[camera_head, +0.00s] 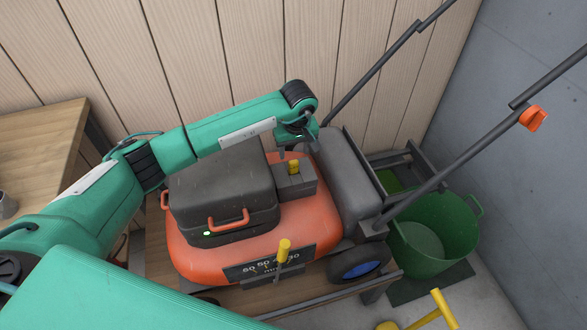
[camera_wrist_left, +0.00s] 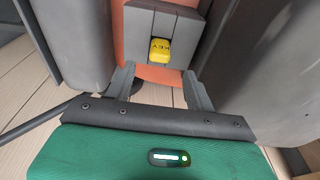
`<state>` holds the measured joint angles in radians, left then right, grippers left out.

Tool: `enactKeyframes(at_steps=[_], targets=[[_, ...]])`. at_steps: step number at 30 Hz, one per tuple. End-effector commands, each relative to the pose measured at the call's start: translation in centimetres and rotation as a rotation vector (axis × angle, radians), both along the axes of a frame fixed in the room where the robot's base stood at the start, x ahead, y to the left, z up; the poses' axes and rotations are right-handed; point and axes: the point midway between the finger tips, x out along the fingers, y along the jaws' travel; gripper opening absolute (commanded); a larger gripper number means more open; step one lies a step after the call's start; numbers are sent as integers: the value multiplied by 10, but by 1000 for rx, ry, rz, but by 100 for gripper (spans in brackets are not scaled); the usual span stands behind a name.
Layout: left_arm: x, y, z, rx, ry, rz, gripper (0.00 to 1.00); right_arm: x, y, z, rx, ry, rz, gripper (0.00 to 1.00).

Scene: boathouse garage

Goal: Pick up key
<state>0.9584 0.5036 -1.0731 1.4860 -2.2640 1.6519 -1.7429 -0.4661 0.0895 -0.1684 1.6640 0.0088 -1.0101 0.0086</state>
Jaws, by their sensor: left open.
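The yellow key (camera_head: 294,167) sits upright in a grey block on top of the orange lawn mower (camera_head: 330,213). My left gripper (camera_head: 297,151) is just above and behind the key in the head view. Its fingers (camera_wrist_left: 163,80) are open, with nothing between them, and the key appears just beyond their tips. How deep the key sits in the block is hidden. My right gripper does not show.
The mower's dark engine cover (camera_head: 222,190) stands left of the key and its grey bag (camera_head: 350,180) right. Its handle bars rise to the right. A yellow-topped lever (camera_head: 284,250) stands in front. A green tub (camera_head: 435,235) is at right. A wooden wall (camera_head: 240,50) is behind.

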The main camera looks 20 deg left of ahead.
Motion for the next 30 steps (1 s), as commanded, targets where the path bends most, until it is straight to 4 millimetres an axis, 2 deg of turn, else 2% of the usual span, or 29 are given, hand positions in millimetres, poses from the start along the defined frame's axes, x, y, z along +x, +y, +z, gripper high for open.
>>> enactKeyframes(at_steps=[8, 13, 18, 26, 30], targets=[[2, 1, -22, -2, 2, 0, 55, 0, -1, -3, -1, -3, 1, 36], [5, 3, -47, -2, 5, 1, 55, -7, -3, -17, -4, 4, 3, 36], [8, 5, -64, -2, 1, 1, 55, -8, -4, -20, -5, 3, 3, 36], [9, 5, -66, -2, 0, 0, 55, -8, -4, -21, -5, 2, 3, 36], [9, 5, -66, -2, 0, 0, 27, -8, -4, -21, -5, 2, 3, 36]])
